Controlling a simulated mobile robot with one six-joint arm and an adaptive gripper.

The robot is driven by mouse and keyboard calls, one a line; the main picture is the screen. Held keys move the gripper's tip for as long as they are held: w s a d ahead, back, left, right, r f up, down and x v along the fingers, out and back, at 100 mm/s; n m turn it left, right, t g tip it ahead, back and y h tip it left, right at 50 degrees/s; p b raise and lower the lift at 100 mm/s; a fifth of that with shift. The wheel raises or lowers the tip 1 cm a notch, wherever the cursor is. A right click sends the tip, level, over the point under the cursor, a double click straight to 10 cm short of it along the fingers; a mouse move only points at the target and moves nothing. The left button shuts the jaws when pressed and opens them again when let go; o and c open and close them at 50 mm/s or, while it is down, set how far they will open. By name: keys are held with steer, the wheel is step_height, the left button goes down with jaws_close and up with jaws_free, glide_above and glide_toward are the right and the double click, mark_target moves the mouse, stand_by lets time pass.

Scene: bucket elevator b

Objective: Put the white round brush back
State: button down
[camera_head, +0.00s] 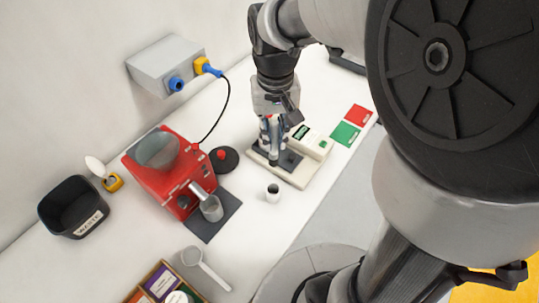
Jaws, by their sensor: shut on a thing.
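My gripper (271,147) points down over the pale scale-like device (292,171) and its dark pad. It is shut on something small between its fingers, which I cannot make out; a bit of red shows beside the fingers. A small white round piece with a dark top (272,194) stands upright on the white table, in front of the device and apart from my gripper. It may be the white round brush, but it is too small to be sure. I cannot tell whether the brush is instead in my jaws.
A red machine (164,172) with a grey cup (211,208) stands left of centre. A black waste bin (73,207) is at far left. A white spoon-like tool (205,266) lies near the front. Green (345,134) and red (359,114) squares lie right. A cable hangs from the wall box (165,63).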

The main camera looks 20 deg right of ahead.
step_height(320, 180, down, 20)
steer(key=b, duration=0.5)
steer(key=shift+b, duration=0.4)
steer(key=shift+f, duration=0.15)
steer(key=c, duration=2)
jaws_free()
steer(key=o, duration=0.4)
steer(key=shift+o, duration=0.2)
